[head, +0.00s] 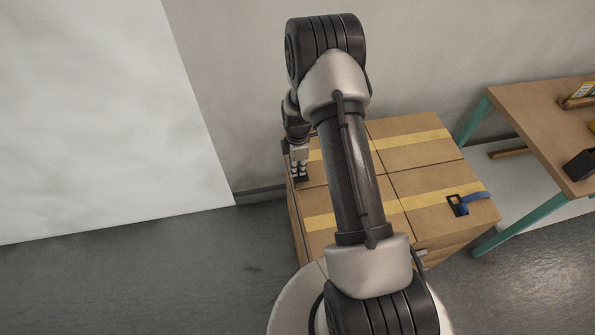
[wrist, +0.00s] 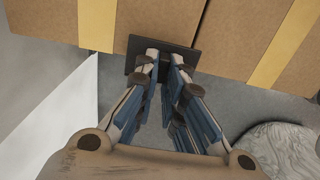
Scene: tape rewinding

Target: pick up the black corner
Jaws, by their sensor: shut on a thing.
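The black corner (wrist: 187,54) is a dark flat piece between my fingertips at the edge of a cardboard box in the wrist view. My gripper (wrist: 164,62) is shut on it, with the fingers covering part of it. In the head view my gripper (head: 300,172) points down at the left edge of the box stack. There the corner is small and hard to tell from the dark fingertips. I cannot tell whether the corner still touches the box.
Cardboard boxes (head: 417,153) with yellow tape stand beneath my arm. A blue strap with a black buckle (head: 457,205) lies on their right side. A wooden table (head: 540,120) with teal legs is at the right. A white panel (head: 100,120) stands left; grey floor there is clear.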

